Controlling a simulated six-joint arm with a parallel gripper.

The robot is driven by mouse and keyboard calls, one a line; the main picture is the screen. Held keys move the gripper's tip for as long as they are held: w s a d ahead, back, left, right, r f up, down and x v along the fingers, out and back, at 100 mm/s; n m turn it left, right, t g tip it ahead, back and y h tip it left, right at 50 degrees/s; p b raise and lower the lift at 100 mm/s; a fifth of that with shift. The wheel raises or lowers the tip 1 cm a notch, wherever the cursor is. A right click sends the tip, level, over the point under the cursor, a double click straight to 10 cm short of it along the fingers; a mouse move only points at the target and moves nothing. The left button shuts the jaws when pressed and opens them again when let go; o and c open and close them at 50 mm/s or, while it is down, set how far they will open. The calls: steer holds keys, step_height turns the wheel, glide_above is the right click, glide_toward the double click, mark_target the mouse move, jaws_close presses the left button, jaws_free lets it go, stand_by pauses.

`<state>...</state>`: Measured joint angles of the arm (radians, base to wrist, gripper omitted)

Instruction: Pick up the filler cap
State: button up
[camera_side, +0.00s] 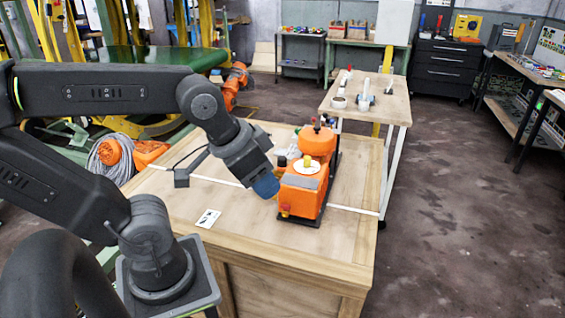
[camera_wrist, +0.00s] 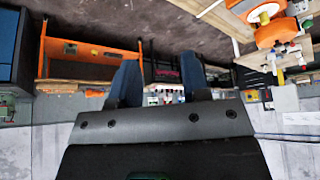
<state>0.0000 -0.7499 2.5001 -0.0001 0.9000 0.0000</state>
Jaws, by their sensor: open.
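An orange machine (camera_side: 302,196) stands on the wooden crate-like bench in the side view. On its top is a white disc (camera_side: 306,167) with a small yellow cap (camera_side: 308,160), which looks like the filler cap. My gripper (camera_side: 266,185) has blue fingers and is just left of the machine, below the level of the cap. In the wrist view my gripper (camera_wrist: 161,82) shows two blue fingers apart with nothing between them.
The wooden bench top (camera_side: 250,240) is clear in front of the machine. A small white card (camera_side: 208,218) lies on it at the left. Dark and red fittings stand behind the machine. A second wooden table (camera_side: 385,110) holds small items farther back.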

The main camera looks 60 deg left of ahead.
steer(key=shift+o, duration=0.4)
steer(key=o, duration=0.3)
steer(key=shift+r, duration=0.1)
